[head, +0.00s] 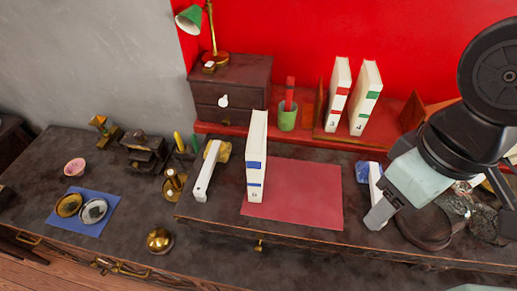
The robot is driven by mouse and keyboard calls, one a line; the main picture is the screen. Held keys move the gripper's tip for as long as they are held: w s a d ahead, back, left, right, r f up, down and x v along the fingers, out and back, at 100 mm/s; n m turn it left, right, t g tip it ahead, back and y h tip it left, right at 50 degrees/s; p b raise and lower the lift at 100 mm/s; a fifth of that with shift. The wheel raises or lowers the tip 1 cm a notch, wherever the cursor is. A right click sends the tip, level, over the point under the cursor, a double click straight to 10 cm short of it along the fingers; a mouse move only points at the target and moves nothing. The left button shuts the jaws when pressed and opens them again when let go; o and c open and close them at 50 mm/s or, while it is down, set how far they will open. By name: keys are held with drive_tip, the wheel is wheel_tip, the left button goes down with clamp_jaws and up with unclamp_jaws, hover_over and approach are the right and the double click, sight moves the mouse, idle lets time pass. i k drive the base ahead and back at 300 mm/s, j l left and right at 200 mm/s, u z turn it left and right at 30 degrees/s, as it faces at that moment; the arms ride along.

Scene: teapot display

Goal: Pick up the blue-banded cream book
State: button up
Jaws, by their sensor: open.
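The blue-banded cream book (257,150) stands upright on the dark desk, at the left edge of a red mat (305,195). Its spine, with blue bands, faces me. My gripper (384,203) is at the right of the head view, beyond the right edge of the mat and well apart from the book. It is open. It partly hides a blue object (362,172) behind it.
A white long object (207,172) lies close left of the book. Behind are a small drawer cabinet (232,92), a green cup (288,117), and two cream books, red-banded (338,92) and green-banded (366,95). The mat's surface is clear.

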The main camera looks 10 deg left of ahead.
sight(255, 153)
drive_tip(key=k+j+u, duration=0.2)
drive_tip(key=j, duration=0.3)
drive_tip(key=j+u, duration=0.15)
drive_tip(key=j, duration=0.35)
drive_tip(key=k+j+u, duration=0.2)
drive_tip(key=j, duration=0.35)
drive_tip(key=i+l, duration=0.05)
